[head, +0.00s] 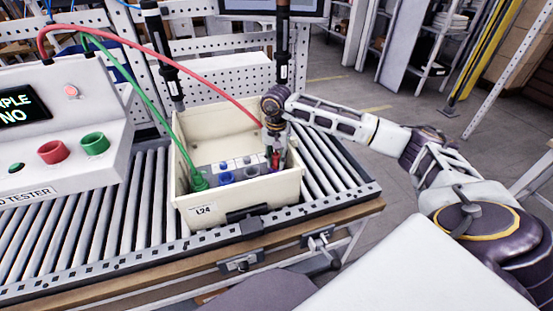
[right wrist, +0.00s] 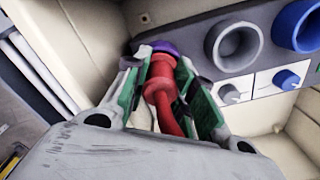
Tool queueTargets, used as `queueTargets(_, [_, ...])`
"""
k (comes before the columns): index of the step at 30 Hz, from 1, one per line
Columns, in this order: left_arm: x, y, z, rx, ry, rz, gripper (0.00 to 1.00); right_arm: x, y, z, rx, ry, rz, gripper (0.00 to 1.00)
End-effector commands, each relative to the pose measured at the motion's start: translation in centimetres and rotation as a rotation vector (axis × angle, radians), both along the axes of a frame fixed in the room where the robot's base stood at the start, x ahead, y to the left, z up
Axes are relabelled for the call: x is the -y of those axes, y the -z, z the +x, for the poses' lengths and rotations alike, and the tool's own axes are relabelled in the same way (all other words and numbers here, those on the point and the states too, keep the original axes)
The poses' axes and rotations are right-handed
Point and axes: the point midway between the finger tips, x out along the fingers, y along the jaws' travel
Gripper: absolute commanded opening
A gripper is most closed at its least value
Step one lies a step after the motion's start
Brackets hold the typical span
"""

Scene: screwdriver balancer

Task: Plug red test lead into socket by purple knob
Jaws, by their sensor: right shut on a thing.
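The red test lead (head: 168,62) arcs from the tester at the left down to the bin. My right gripper (head: 274,150) is over the right side of the bin, pointing down. In the right wrist view, its fingers (right wrist: 160,95) are shut on the red plug (right wrist: 160,85). The plug's far end is against or just in front of a purple part (right wrist: 165,47) on the grey panel (right wrist: 262,50). I cannot tell whether that part is the knob or a socket rim, nor whether the plug is inserted. My left gripper is out of view.
The cream bin (head: 240,203) stands on the roller conveyor (head: 95,205). A green lead (head: 150,103) ends in the unit's left side. Grey (right wrist: 236,47) and blue (right wrist: 300,25) sockets with small knobs sit beside the plug. The bin walls are close around my right gripper.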

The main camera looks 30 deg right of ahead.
Motion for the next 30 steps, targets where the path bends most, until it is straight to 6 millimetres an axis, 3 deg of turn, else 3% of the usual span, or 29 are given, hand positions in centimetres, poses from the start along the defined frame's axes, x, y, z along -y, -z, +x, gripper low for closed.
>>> queueTargets(1, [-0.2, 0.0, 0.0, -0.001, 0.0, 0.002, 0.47, 0.0, 0.0, 0.0, 0.0, 0.0, 0.0, 0.27])
queueTargets(7, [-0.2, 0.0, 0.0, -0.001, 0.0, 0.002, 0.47, 0.0, 0.0, 0.0, 0.0, 0.0, 0.0, 0.51])
queueTargets(13, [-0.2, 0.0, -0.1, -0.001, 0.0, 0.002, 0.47, 0.0, 0.0, 0.0, 0.0, 0.0, 0.0, 0.51])
queueTargets(16, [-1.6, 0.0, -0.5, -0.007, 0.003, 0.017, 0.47, 0.0, 0.0, 0.0, -0.001, 0.001, -0.001, 0.51])
queueTargets(20, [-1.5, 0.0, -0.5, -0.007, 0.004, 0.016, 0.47, 0.0, -0.3, 0.0, 0.001, 0.001, -0.001, 0.51])
queueTargets(30, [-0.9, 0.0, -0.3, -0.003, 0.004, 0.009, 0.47, 0.0, -3.0, 0.1, 0.004, 0.0, 0.001, 0.51])
